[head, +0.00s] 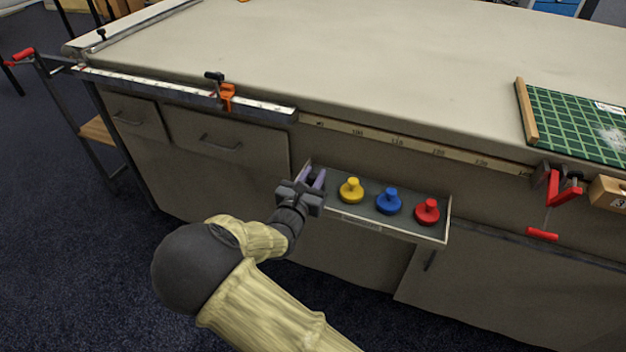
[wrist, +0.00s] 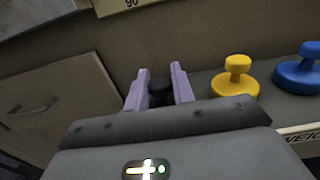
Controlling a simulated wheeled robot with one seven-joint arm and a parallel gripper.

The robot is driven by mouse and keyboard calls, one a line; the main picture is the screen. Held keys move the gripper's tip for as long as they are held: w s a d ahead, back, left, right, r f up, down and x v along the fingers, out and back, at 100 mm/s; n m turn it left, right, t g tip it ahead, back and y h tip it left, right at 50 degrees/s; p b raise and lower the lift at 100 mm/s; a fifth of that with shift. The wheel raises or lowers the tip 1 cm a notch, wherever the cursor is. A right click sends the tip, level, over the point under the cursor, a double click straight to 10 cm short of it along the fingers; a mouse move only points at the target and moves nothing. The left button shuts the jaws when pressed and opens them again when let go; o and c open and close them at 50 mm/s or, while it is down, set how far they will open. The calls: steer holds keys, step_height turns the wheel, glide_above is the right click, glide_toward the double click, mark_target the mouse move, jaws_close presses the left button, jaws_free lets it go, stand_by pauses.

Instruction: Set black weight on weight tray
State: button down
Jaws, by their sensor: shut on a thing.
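My gripper (head: 316,178) is at the left end of the weight tray (head: 362,222), a shallow dark shelf on the table's front side. In the wrist view its two purple fingers (wrist: 161,88) are shut on the black weight (wrist: 160,90), whose dark top shows between them. The lower part of the weight is hidden behind my gripper, so I cannot tell whether it touches the tray. On the tray to the right stand a yellow weight (head: 351,190), a blue weight (head: 388,201) and a red weight (head: 427,211), all upright.
The long cloth table (head: 370,60) rises behind the tray, with a measuring strip (head: 410,146) along its edge. An orange clamp (head: 227,96) is at the upper left. A red clamp (head: 553,190) and a green cutting mat (head: 580,120) are at the right. The tabletop's middle is clear.

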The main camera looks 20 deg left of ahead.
steer(key=shift+f, duration=0.2)
steer(key=shift+f, duration=0.15)
steer(key=c, duration=1.2)
jaws_free()
steer(key=s, duration=0.4)
steer(key=s+p, duration=0.1)
steer(key=s, duration=0.3)
steer(key=s+a+p, duration=0.1)
steer(key=s, duration=0.3)
